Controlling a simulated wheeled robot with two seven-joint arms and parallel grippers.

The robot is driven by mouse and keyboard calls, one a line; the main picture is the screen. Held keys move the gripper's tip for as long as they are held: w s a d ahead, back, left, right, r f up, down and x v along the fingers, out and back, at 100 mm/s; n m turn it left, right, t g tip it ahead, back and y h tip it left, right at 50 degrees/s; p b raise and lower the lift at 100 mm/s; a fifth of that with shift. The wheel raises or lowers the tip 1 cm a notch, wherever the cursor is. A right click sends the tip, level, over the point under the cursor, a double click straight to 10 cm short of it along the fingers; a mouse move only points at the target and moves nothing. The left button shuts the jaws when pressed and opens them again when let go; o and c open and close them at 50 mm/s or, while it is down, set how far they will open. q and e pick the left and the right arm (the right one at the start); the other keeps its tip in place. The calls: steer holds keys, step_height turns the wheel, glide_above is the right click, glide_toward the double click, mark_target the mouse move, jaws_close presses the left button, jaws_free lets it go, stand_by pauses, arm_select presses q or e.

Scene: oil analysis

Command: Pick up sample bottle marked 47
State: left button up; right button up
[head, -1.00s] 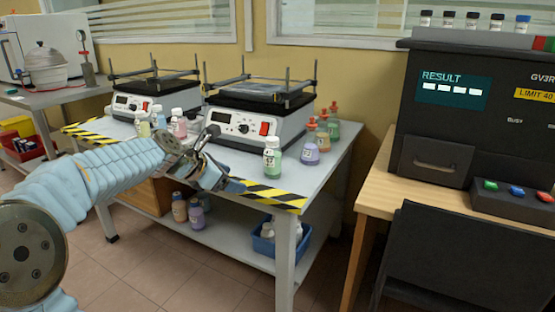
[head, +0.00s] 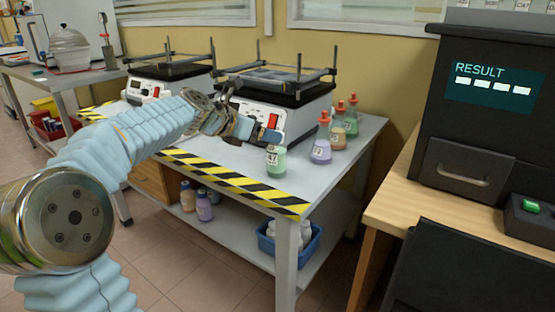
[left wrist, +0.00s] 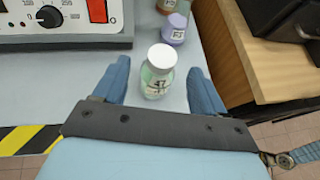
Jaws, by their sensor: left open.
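The sample bottle marked 47 (head: 275,163) has pale green contents and a white cap. It stands upright near the front right of the bench, behind the striped edge. My left gripper (head: 256,134) is just to the left of it in the head view. In the left wrist view the bottle (left wrist: 158,72) stands between the two blue fingers of my open left gripper (left wrist: 157,85), with a gap on either side. My right gripper is not in view.
A purple flask (head: 321,142) and other orange-stoppered flasks stand behind and right of the bottle. A hot-plate shaker (head: 285,112) is behind my gripper. The black analyser (head: 478,130) is on the wooden table to the right.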

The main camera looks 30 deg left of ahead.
mark_target(277, 155)
arm_select(q)
steer(key=x, duration=0.5)
steer(key=shift+w+d+f+b, duration=0.15)
steer(key=shift+w+f+b, duration=0.05)
steer(key=shift+f+b, duration=0.15)
jaws_close()
